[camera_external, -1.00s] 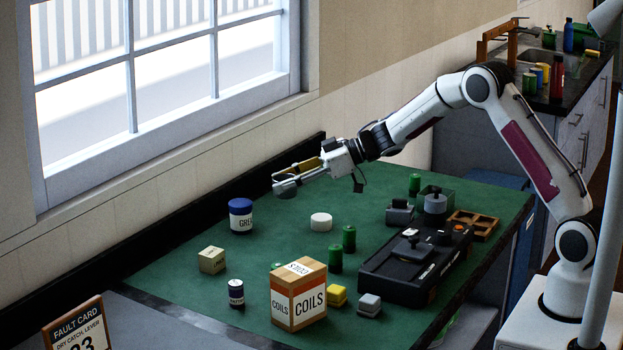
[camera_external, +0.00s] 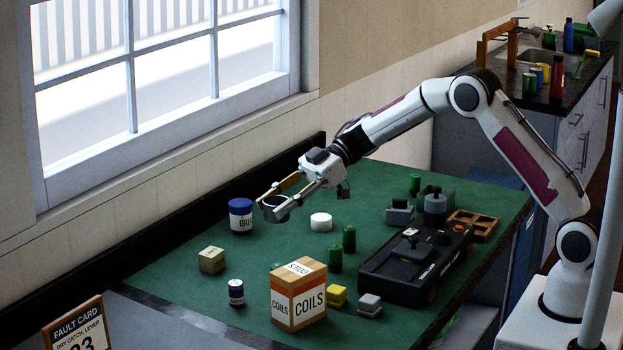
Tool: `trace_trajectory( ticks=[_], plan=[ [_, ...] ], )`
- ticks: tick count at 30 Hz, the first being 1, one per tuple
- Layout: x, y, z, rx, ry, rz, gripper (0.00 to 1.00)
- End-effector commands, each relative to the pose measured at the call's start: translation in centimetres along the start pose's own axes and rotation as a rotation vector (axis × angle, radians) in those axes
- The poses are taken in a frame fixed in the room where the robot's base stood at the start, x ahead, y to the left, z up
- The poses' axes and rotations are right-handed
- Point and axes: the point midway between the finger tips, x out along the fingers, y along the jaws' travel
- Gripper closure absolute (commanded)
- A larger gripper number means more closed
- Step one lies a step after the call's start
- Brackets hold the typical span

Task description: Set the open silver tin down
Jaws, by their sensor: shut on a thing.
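My gripper (camera_external: 273,203) is shut on the open silver tin (camera_external: 277,213). The tin is a short, round container with a dark open top, held between the two fingers. It is above the green bench top, between the blue-and-white grease tub (camera_external: 241,216) and the white round lid (camera_external: 321,222). The picture does not clearly show how large the gap under the tin is.
Green cylinders (camera_external: 349,238) and a black lever frame (camera_external: 412,270) are to the right. Bare green bench (camera_external: 270,250) lies below the tin.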

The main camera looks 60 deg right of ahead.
Motion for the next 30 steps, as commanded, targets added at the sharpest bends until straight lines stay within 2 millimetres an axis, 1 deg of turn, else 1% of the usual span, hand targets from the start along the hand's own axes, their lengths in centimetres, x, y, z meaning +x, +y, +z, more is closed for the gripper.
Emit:
trace_trajectory(
  ticks=[5, 8, 11, 18, 21, 24, 30],
  plan=[
    [0.1, 0.0, 0.1, 0.001, 0.0, 0.001, 0.84],
    [0.3, 0.0, 0.7, 0.002, 0.0, 0.001, 0.84],
    [0.7, 0.1, 1.6, 0.004, 0.0, 0.001, 0.84],
    [1.9, 0.1, 4.6, 0.003, 0.0, 0.002, 0.84],
    [2.2, 0.1, 5.4, 0.003, 0.0, 0.002, 0.84],
    [2.4, 0.1, 5.8, 0.0, 0.0, 0.002, 0.84],
    [2.4, 0.1, 5.8, 0.0, 0.0, 0.002, 0.84]
  ],
)
